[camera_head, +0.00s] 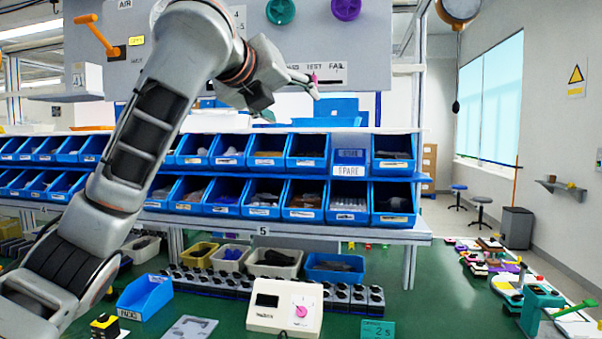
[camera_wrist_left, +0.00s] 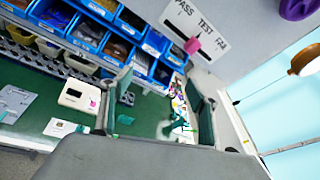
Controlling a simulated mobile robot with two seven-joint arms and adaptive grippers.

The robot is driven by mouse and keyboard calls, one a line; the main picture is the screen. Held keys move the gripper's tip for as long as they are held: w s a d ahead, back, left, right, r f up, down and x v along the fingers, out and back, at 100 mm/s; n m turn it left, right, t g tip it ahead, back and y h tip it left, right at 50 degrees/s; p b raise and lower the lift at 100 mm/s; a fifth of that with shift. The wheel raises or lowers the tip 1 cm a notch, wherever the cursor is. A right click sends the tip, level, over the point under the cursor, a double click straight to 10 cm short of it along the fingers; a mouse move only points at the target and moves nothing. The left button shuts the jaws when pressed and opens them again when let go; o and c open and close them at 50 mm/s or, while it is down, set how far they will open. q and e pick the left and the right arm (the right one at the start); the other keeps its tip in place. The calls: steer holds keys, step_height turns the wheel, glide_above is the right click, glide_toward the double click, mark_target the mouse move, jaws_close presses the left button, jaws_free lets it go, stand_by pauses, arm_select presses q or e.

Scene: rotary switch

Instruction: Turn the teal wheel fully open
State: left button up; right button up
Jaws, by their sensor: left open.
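The teal wheel (camera_head: 281,11) is on the upper part of the grey panel in the head view, cut by the top edge. It does not show in the left wrist view. My left gripper (camera_head: 290,98) is open in front of the panel's lower part, below the wheel and apart from it. In the left wrist view its two fingers (camera_wrist_left: 163,112) stand wide apart with nothing held between them. The right gripper is not in view.
A purple wheel (camera_head: 347,7) sits right of the teal one. A pink knob (camera_wrist_left: 192,46) on the PASS TEST FAIL switch is close to my left gripper. An orange lever (camera_head: 97,35) is at the left. Blue bins (camera_head: 270,160) fill the shelves below.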

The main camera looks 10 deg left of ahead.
arm_select(q)
steer(key=w+d+f+n+g+h, duration=0.1)
steer(key=w+f+n, duration=0.2)
steer(key=f, duration=1.1)
steer(key=shift+w+d+n, duration=0.3)
steer(key=shift+w, duration=1.05)
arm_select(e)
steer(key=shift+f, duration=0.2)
